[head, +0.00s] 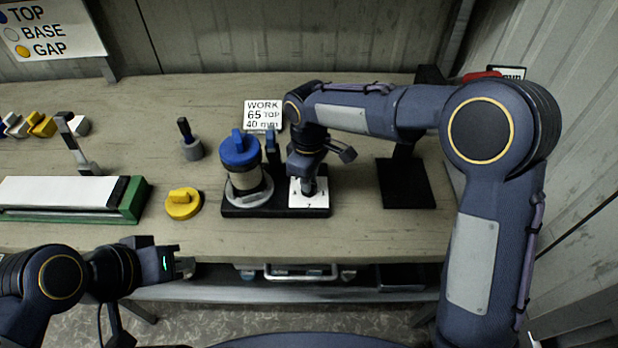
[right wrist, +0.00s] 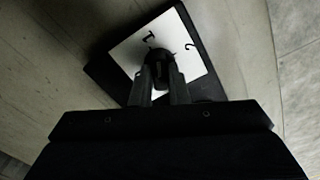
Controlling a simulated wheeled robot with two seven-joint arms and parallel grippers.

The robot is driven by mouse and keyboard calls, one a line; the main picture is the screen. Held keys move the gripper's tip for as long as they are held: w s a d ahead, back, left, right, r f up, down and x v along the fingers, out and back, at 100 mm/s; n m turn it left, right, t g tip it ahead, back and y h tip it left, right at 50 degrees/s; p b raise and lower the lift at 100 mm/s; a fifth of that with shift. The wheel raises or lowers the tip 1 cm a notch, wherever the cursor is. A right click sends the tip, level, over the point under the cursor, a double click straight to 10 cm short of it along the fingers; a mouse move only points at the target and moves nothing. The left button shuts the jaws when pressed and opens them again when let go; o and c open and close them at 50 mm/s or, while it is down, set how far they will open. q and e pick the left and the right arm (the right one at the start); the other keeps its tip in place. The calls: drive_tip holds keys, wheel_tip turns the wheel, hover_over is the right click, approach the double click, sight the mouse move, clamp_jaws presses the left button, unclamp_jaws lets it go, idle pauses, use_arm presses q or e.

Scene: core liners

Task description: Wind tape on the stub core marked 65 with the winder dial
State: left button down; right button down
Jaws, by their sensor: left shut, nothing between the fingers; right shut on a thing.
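The winder's dial plate (head: 297,202) is white with dark marks and sits on the right of a black base (head: 260,211). My right gripper (head: 309,190) points down over it and is shut on the dark dial knob (right wrist: 156,57), seen in the right wrist view. A card (head: 263,115) behind reads "WORK 65 TOP 40 mm". My left gripper (head: 184,266) is shut and empty at the table's front edge.
A yellow knobbed disc (head: 183,204) lies left of the winder. A grey piece with a dark handle (head: 190,145) stands behind it. A green and white tray-like fixture (head: 135,200) is at left, with small coloured pieces (head: 42,125) behind. A black stand (head: 405,185) is at right.

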drive_tip(key=m, duration=0.6)
drive_tip(key=shift+m, duration=0.3)
drive_tip(key=m, duration=0.5)
drive_tip(key=shift+m, duration=0.3)
drive_tip(key=c, duration=1.4)
unclamp_jaws()
wheel_tip(320, 180, up, 8)
drive_tip(key=shift+f, duration=0.1)
